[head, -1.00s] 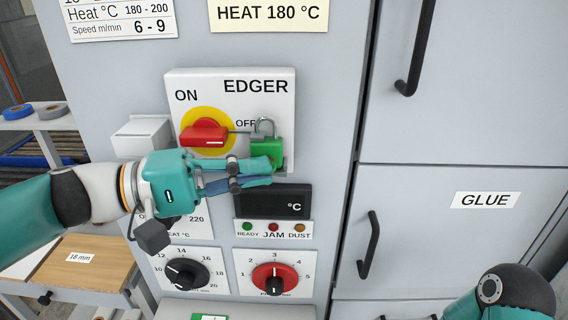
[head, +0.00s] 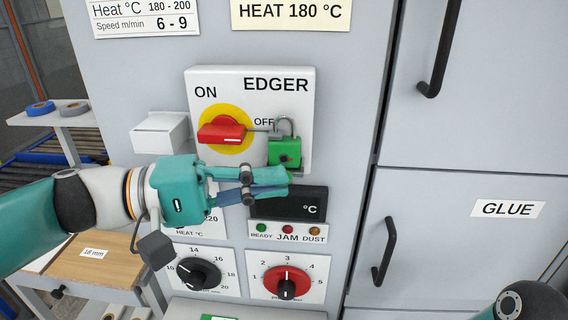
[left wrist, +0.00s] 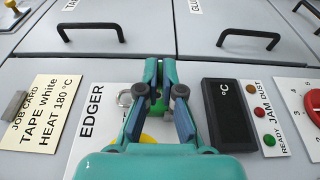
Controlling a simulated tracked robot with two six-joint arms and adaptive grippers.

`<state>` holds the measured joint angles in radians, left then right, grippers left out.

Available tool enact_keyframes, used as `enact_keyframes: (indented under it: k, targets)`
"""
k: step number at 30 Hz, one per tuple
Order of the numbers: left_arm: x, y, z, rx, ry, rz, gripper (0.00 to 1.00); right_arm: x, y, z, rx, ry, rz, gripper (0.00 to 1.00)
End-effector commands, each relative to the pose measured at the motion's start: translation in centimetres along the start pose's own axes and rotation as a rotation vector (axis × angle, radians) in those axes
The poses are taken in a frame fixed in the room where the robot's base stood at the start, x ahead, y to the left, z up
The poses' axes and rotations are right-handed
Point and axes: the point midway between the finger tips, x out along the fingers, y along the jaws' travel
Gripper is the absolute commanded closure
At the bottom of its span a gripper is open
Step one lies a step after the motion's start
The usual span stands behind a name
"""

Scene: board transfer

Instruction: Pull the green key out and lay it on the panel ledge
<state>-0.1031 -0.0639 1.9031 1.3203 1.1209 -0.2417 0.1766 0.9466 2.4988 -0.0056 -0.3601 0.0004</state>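The green padlock (head: 284,152) hangs by its grey shackle at the red switch handle (head: 221,131), with a dark spot on its front. My left gripper (head: 288,182) is just below and in front of it, its fingers close together. In the left wrist view the fingertips (left wrist: 160,64) show a narrow gap, with some green (left wrist: 158,106) between the fingers, probably the padlock. I cannot make out the green key clearly, nor whether the fingers hold it. The panel ledge (head: 262,314) shows at the bottom edge of the head view. My right gripper is out of view.
The EDGER plate (head: 296,110) surrounds the switch. Below it are the dark °C display (head: 308,204), indicator lamps, a black dial (head: 198,273) and a red dial (head: 287,282). A white box (head: 160,133) juts out at left. Cabinet handles (head: 386,250) stick out at right.

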Motion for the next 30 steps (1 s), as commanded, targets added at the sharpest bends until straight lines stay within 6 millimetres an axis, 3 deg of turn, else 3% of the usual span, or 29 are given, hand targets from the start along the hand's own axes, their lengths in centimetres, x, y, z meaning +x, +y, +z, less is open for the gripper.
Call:
enact_keyframes:
  k: [7,21,30]
  targets:
    - [-0.2,0.0,0.5,0.003,0.0,0.001,1.0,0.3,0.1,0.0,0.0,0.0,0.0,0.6]
    - [-1.1,-0.1,3.9,0.003,0.001,0.001,1.0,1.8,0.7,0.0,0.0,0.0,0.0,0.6]
    - [-1.2,0.0,4.3,0.0,0.001,0.0,1.0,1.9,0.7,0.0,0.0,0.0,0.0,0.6]
